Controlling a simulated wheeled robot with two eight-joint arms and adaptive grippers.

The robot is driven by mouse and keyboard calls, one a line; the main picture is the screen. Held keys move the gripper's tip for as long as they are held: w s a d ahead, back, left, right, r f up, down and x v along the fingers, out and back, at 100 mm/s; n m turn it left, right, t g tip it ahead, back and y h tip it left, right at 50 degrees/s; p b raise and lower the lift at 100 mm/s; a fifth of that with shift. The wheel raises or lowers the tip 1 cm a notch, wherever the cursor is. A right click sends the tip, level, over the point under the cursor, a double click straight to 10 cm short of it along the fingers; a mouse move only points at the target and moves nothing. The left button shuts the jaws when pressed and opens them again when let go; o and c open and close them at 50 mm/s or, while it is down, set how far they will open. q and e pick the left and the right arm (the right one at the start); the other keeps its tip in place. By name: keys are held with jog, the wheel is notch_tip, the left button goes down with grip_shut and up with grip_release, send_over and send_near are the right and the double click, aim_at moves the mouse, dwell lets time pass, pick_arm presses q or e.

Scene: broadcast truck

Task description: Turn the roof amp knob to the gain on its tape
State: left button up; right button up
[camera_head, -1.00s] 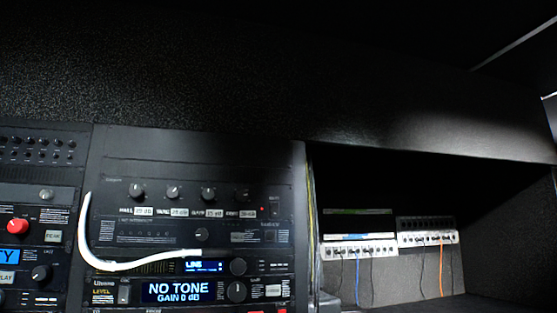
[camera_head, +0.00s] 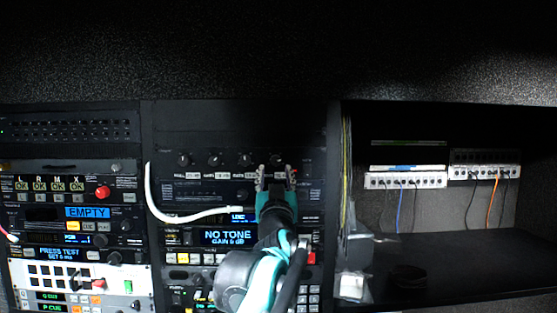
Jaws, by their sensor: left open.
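The amp panel (camera_head: 240,143) in the middle rack has a row of several dark knobs, with small tape labels under them. The labels are too small to read surely, so I cannot tell which knob is the roof one. My left gripper (camera_head: 276,174) is open and empty in front of the panel's right part. Its two fingers point up towards the rightmost knob (camera_head: 276,159), which shows just above and between the tips. I cannot tell whether they touch it. The gripper hides part of the labels there. A display (camera_head: 228,237) below reads "NO TONE, GAIN 0 dB". My right gripper is not in view.
A white cable (camera_head: 152,198) loops in front of the panel's left and lower edge. The left rack holds a red knob (camera_head: 102,192) and a blue "EMPTY" display (camera_head: 87,213). On the right is a recess with grey patch boxes (camera_head: 405,181) and hanging cables.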

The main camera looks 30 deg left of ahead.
aim_at(276, 164)
pick_arm(q)
jog(key=x, duration=0.2)
jog(key=p+x, duration=0.1)
jog(key=shift+w+r, duration=0.2)
jog(key=shift+w, duration=0.2)
jog(key=shift+w+a, duration=0.15)
grip_shut()
jog(key=shift+m, duration=0.4)
